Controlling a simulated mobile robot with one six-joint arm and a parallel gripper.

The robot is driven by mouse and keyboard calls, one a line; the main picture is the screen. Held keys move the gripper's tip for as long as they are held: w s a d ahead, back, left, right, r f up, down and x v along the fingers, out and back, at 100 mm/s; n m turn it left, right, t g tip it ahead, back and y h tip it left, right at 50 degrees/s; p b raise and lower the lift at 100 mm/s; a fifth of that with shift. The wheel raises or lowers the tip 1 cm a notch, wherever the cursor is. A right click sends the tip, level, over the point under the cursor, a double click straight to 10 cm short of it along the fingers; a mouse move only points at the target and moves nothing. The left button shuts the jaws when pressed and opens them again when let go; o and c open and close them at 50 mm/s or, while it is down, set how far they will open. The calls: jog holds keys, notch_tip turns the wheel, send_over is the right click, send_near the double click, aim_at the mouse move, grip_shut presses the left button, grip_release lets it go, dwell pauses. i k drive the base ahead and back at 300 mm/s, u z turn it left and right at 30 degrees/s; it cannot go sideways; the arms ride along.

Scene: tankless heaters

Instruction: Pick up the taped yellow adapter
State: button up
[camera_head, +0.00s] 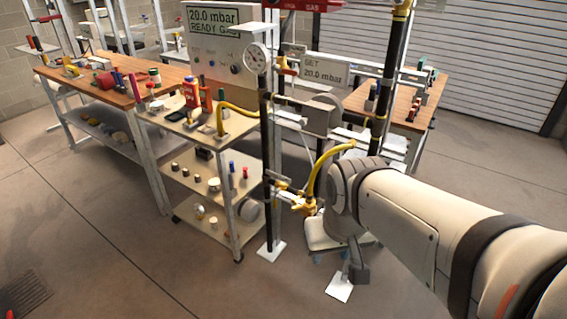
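A yellow fitting (303,203) sits low on the black upright pipe, just left of my arm's wrist. A curved yellow hose (318,170) rises from near it. A second yellow piece (220,118) stands at the front corner of the cart top, with a yellow hose (240,109) beside it. The picture is too small to show tape on any of these, so I cannot tell which is the taped adapter. My arm reaches in from the right, and its wrist hides what is behind it. My gripper's fingers cannot be made out clearly.
A shelved cart (185,125) holds a red bottle (190,92) and several small parts. A wooden bench (130,94) stands behind left, another (350,104) behind right. A pressure gauge (257,59) tops the pipe stand. The floor (90,225) at front left is mostly clear.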

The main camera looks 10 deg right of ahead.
aim_at(309, 200)
jog(key=u, duration=0.3)
jog(key=k, duration=0.25)
jog(key=z, duration=0.45)
jog(key=i, duration=1.1)
jog(key=u, duration=0.5)
